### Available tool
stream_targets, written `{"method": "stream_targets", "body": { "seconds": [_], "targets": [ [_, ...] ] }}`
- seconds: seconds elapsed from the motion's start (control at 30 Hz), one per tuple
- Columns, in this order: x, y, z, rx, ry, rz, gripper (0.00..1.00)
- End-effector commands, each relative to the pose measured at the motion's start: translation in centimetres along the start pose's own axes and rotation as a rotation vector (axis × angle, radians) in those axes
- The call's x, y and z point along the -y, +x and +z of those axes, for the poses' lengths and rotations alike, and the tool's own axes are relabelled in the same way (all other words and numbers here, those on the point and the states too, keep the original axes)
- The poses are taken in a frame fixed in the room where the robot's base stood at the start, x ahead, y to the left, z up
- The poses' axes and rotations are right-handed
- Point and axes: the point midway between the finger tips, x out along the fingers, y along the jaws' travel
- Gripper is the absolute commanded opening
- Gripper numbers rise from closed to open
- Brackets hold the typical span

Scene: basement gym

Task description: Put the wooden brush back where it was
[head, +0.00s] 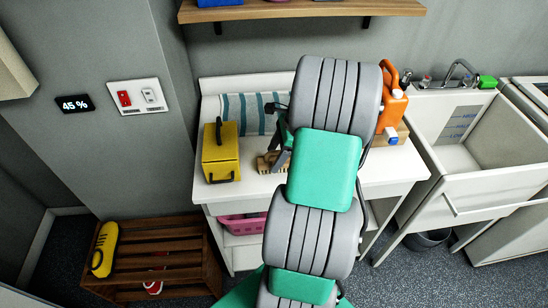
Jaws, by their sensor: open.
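The wooden brush (265,163) lies on the white table (236,193), just right of a yellow box. My arm covers part of the table in the head view. My gripper (277,157) points down at the brush, with its dark fingers close to the brush's right part. The jaws are open. I cannot tell whether the fingers touch the brush or stand around it, and the right end of the brush is partly hidden.
A yellow box (221,154) stands left of the brush. A striped towel (240,115) is behind. An orange jug (393,104) stands at the table's right, beside a sink (465,160). A pink basket (240,224) is below, and a wooden slatted rack (165,262) stands at the left.

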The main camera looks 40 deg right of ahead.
Motion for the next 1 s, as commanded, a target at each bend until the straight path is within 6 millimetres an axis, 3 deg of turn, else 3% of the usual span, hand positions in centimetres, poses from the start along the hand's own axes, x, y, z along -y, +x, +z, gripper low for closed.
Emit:
{"method": "stream_targets", "body": {
  "seconds": [0.2,0.4,0.63,0.67,0.73,0.83,0.9,1.0],
  "targets": [
    [0.1,-5.7,0.0,-0.002,-0.002,-0.006,0.65],
    [0.1,-9.9,0.0,-0.001,0.0,-0.003,0.65],
    [0.0,-10.9,0.7,-0.006,-0.03,-0.001,0.65],
    [-0.1,-10.8,1.4,-0.011,-0.063,-0.002,0.65],
    [-0.5,-10.6,4.8,-0.038,-0.217,-0.008,0.65],
    [-2.9,-9.7,11.9,-0.103,-0.603,-0.014,0.65],
    [-6.1,-8.9,16.7,-0.161,-0.945,-0.017,0.65],
    [-11.4,-7.9,21.1,-0.249,-1.431,-0.012,0.65]
  ]
}}
